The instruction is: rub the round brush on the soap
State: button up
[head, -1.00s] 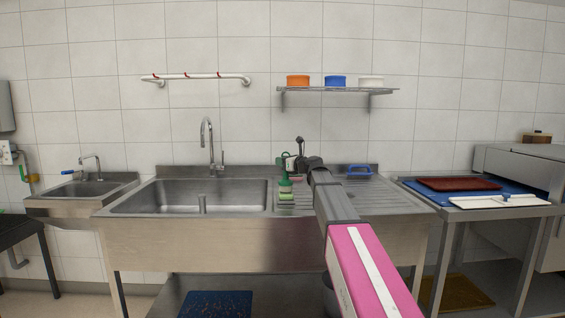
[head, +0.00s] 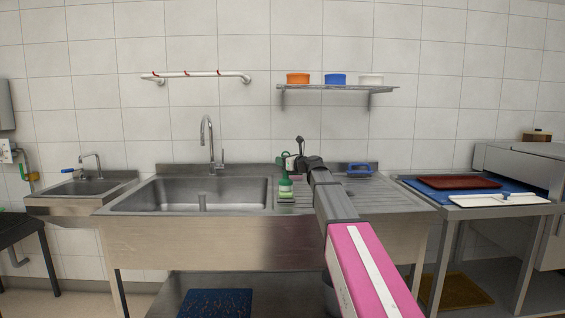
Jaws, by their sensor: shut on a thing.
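My gripper (head: 291,164) is over the drainer strip just right of the sink basin, with my arm reaching in from the lower right. It is small in the picture, and its fingers are hard to make out. A green round brush (head: 285,188) is upright just below it, appearing held by its handle. A pale block with green, likely the soap (head: 286,200), lies directly under the brush on the steel. The brush head looks very close to it or touching; I cannot tell which.
The sink basin (head: 190,194) with its tap (head: 208,145) is left of the brush. A blue-framed item (head: 359,169) lies on the ribbed drainer to the right. A shelf (head: 338,88) with three coloured tubs hangs above. A dark red tray (head: 458,182) lies on the right-hand table.

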jog(key=shift+r, duration=0.1)
notch_tip(320, 180, up, 7)
dwell(0.8)
dwell(0.5)
